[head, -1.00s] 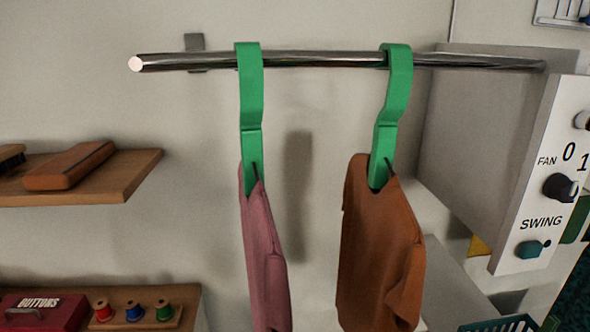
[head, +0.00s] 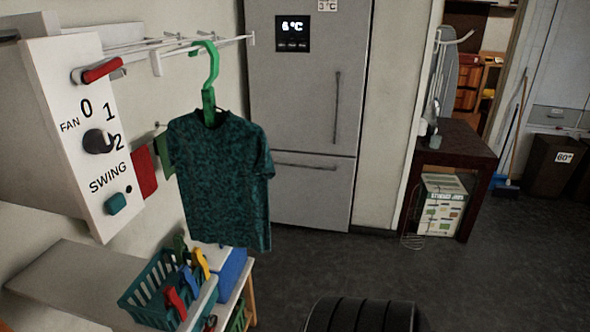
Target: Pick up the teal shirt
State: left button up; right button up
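The teal shirt (head: 222,180) is dark teal with a mottled pattern. It hangs on a green hanger (head: 209,85) hooked on a white wall rack (head: 185,48), left of centre in the head view. The shirt hangs clear in front of the wall and the fridge edge. Neither of my grippers is in view. A black ribbed part at the bottom edge looks like part of my own arm.
A white panel box (head: 80,130) with FAN and SWING controls juts out left of the shirt. Below are a teal basket (head: 150,290) of pegs and a blue box (head: 230,270). A grey fridge (head: 305,110) stands behind. The dark floor (head: 350,265) at centre right is open.

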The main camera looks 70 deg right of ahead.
aim_at(222, 161)
jog(key=z, duration=1.7)
jog(key=i+l+u, duration=0.1)
jog(key=u, duration=0.3)
jog(key=i+l+u, duration=0.1)
jog(key=l+u, duration=0.15)
jog(key=u, duration=0.15)
jog(key=l+u, duration=0.2)
jog(key=u, duration=0.25)
jog(key=i+l+u, duration=0.1)
jog(key=l+u, duration=0.15)
jog(key=u, duration=0.15)
jog(key=l+u, duration=0.2)
jog(key=u, duration=0.2)
